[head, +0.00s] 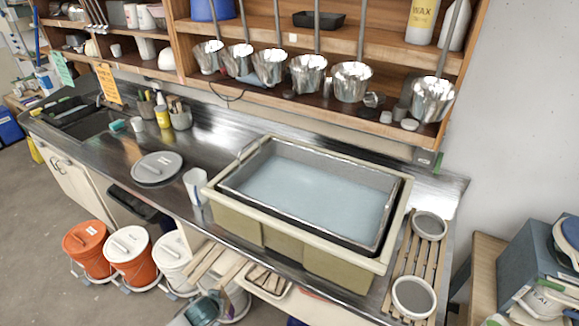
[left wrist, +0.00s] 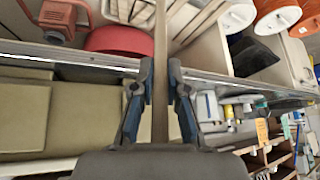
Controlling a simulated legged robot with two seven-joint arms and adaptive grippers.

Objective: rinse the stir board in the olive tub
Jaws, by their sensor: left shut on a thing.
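The olive tub (head: 285,243) stands on the steel counter, with a dark-edged inner basin of cloudy pale blue water (head: 310,190). In the left wrist view, the tub's olive wall (left wrist: 22,120) fills the left side. My left gripper (left wrist: 160,82) is shut on a narrow brown board, the stir board (left wrist: 160,75), which runs up between the fingers past the counter edge. Its far end leaves the picture at the top. Neither gripper can be made out in the head view. No stir board shows in the tub's water.
A slatted rack (head: 407,265) with two round sieves is at the right. Metal cups (head: 308,73) hang above. Lidded buckets (head: 130,250) stand below.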

